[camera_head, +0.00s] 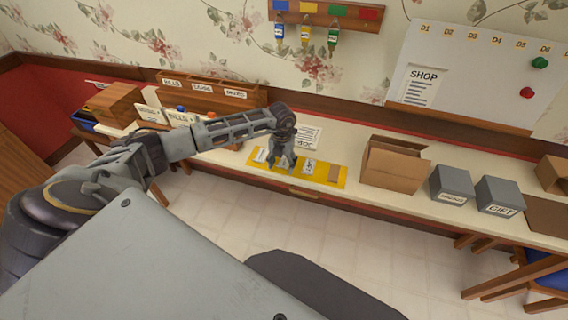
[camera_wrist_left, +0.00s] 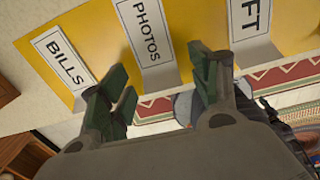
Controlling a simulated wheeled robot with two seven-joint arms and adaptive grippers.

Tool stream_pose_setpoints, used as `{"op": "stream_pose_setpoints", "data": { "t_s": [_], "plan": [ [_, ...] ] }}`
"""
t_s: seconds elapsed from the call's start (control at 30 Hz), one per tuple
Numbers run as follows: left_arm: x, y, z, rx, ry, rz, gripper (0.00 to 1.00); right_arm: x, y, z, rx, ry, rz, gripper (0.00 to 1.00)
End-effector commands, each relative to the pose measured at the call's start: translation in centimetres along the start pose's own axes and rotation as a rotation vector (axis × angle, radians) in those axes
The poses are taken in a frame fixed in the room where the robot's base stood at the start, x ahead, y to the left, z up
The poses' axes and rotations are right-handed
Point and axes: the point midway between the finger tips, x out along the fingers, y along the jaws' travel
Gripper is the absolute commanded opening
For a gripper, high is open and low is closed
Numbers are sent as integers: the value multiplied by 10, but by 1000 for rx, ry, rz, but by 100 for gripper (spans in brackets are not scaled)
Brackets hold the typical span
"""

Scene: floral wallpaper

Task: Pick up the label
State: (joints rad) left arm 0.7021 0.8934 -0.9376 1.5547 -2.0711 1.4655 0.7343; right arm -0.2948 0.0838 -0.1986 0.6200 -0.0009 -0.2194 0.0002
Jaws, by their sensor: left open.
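Several white labels lie on a yellow mat (camera_head: 256,170) on the long counter. In the left wrist view, the BILLS label (camera_wrist_left: 64,57) is at the left, the PHOTOS label (camera_wrist_left: 148,30) is in the middle, and a label ending in FT (camera_wrist_left: 249,17) is cut off at the right. My left gripper (camera_head: 281,164) points down over the mat. In the left wrist view its two fingers (camera_wrist_left: 164,80) are apart, either side of the near end of the PHOTOS label; I see nothing gripped. Whether they touch it I cannot tell. My right gripper is out of view.
An open cardboard box (camera_head: 393,167) and two grey boxes (camera_head: 452,182) (camera_head: 499,193) stand right of the mat. A wooden sorter (camera_head: 209,92) is behind left. Keys hang from a wall rack (camera_head: 327,14). A white board (camera_head: 470,75) leans behind the boxes.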

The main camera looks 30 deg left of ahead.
Motion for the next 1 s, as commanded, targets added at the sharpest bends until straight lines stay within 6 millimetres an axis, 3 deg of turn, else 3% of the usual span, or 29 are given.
{"op": "stream_pose_setpoints", "data": {
  "t_s": [0.1, 0.4, 0.77, 1.0],
  "plan": [
    [0, 0, 0, 0, 0, 0, 62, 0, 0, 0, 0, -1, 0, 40],
    [0, 0, 0, 0, 0, 0, 28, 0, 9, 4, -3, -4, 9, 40],
    [-1, 0, 0, 0, 0, 0, 27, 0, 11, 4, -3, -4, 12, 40],
    [-16, 0, 0, 0, -1, 0, 27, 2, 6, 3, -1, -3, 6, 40]
  ]
}}
